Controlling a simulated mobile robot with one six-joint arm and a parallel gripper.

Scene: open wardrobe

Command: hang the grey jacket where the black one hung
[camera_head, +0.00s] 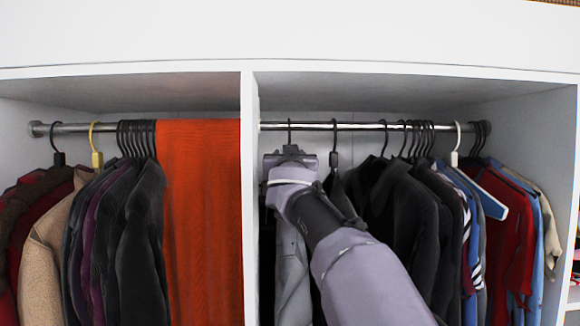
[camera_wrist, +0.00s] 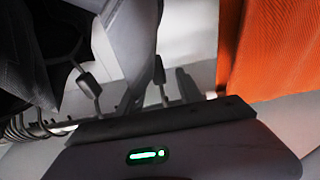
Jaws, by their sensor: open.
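The grey jacket (camera_head: 292,275) hangs at the left end of the right bay, partly hidden behind my arm. Its black hanger hook (camera_head: 290,130) is over the rod. My gripper (camera_head: 290,155) is open just below that hook, at the hanger's neck; I cannot tell whether it touches. In the wrist view the hanger's dark neck block (camera_wrist: 160,70) shows just beyond the gripper's edge, beside a grey finger. A second hanger (camera_head: 334,145) hangs a little to the right. Black jackets (camera_head: 408,215) hang farther right; which one the task means is unclear.
A white divider (camera_head: 249,200) stands close left of my gripper, with an orange cloth (camera_head: 203,220) beyond it. The metal rod (camera_head: 360,126) has a clear stretch between the second hanger and the black jackets. A white hanger (camera_head: 456,145) and coloured clothes fill the right side.

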